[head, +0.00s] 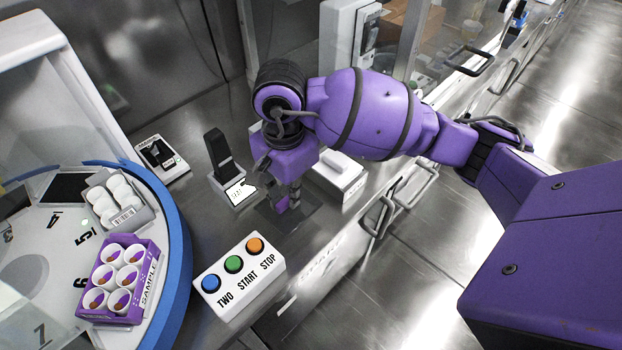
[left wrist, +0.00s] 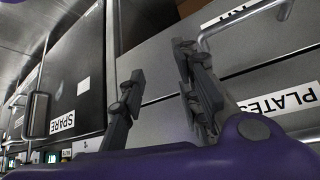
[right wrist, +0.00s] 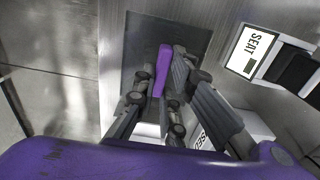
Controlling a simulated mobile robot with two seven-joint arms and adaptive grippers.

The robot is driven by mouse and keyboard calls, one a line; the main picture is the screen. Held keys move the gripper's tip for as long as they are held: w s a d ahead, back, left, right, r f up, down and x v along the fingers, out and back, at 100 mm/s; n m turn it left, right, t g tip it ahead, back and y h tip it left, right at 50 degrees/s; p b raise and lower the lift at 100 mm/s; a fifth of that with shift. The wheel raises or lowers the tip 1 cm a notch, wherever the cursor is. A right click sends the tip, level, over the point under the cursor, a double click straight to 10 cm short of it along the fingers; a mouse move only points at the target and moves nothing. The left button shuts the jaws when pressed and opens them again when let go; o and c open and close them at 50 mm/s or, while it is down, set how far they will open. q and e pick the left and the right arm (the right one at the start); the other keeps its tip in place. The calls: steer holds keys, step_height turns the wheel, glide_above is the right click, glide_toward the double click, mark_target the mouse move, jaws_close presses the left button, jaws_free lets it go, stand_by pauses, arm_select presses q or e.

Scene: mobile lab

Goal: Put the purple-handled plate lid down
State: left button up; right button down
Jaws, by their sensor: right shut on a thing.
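My right gripper (head: 279,190) points down over the steel counter and is shut on the purple handle (right wrist: 164,62) of the plate lid. In the right wrist view the handle sits between the fingers (right wrist: 160,84). A dark square (right wrist: 137,45) lies behind the handle; I cannot tell whether it is the lid's body or a pad on the counter. It also shows in the head view (head: 300,217). Whether the lid touches the counter cannot be told. My left gripper (left wrist: 158,65) is open and empty in front of drawers, outside the head view.
A button box (head: 238,277) and a black upright device (head: 218,150) stand near the dark square, with a white box (head: 338,172) beyond. At left a blue-rimmed carousel (head: 180,235) holds a purple sample rack (head: 140,285). A drawer marked PLATES (left wrist: 285,102) faces my left gripper.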

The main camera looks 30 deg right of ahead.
steer(key=shift+w+d+f, duration=0.1)
steer(key=shift+w+f, duration=0.25)
steer(key=shift+w, duration=0.05)
steer(key=shift+w+d+f, duration=0.1)
steer(key=shift+w+f, duration=0.1)
steer(key=shift+f, duration=1.6)
steer(key=shift+f, duration=0.1)
steer(key=c, duration=2.3)
jaws_free()
steer(key=shift+f, duration=0.15)
steer(key=o, duration=0.5)
step_height(320, 180, up, 13)
steer(key=shift+f, duration=0.15)
